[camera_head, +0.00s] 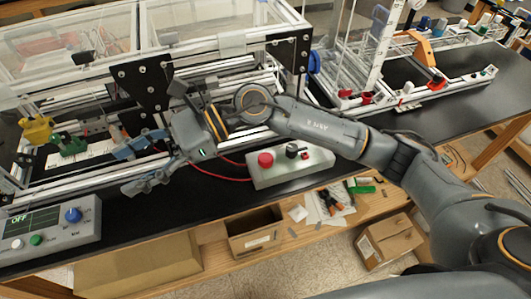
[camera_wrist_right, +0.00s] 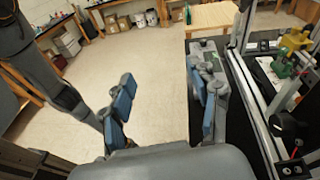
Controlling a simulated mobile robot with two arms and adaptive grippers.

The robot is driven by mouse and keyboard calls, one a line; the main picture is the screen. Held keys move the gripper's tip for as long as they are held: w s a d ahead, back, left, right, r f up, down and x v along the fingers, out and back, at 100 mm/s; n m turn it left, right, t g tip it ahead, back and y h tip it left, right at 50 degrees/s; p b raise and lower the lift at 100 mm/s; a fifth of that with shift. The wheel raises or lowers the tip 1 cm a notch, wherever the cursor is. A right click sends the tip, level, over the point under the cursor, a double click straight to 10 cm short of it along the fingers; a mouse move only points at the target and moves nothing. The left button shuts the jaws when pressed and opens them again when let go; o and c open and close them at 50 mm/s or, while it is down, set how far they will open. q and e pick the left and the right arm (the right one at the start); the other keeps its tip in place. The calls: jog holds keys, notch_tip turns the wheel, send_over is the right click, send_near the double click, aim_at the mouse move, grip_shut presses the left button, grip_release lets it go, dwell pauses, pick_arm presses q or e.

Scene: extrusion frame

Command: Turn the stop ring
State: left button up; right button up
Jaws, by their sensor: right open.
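I cannot tell for sure which part is the stop ring. A red mushroom button (camera_head: 265,159) sits on a light grey box (camera_head: 313,164) at the frame's front, with a black knob (camera_head: 292,150) beside it. A blue round part (camera_head: 314,62) is at the frame's right end. My right gripper (camera_head: 132,167) is open and empty, over the front rail of the extrusion frame (camera_head: 83,175), left of the grey box and apart from the red button. In the right wrist view its blue-padded fingers (camera_wrist_right: 162,105) stand wide apart with floor behind. My left gripper is not in view.
A grey control unit (camera_head: 50,229) with an OFF display and a blue knob is at the front left. A yellow part (camera_head: 36,130) and a green part (camera_head: 68,146) sit inside the frame. A red cable (camera_head: 225,177) runs along the black bench top. Cardboard boxes (camera_head: 388,240) stand below.

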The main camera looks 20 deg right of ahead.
jog(key=w+d+f+n+h, duration=0.2)
jog(key=d+f+n+h, duration=0.1)
jog(key=d+f+h, duration=0.1)
jog(key=n+t+h, duration=0.3)
jog(key=h, duration=0.9)
send_over(266, 157)
notch_tip(266, 157, down, 4)
notch_tip(266, 157, down, 12)
jog(key=p, duration=0.4)
jog(key=shift+r+p, duration=0.2)
jog(key=shift+p, duration=0.15)
jog(key=shift+f, duration=0.7)
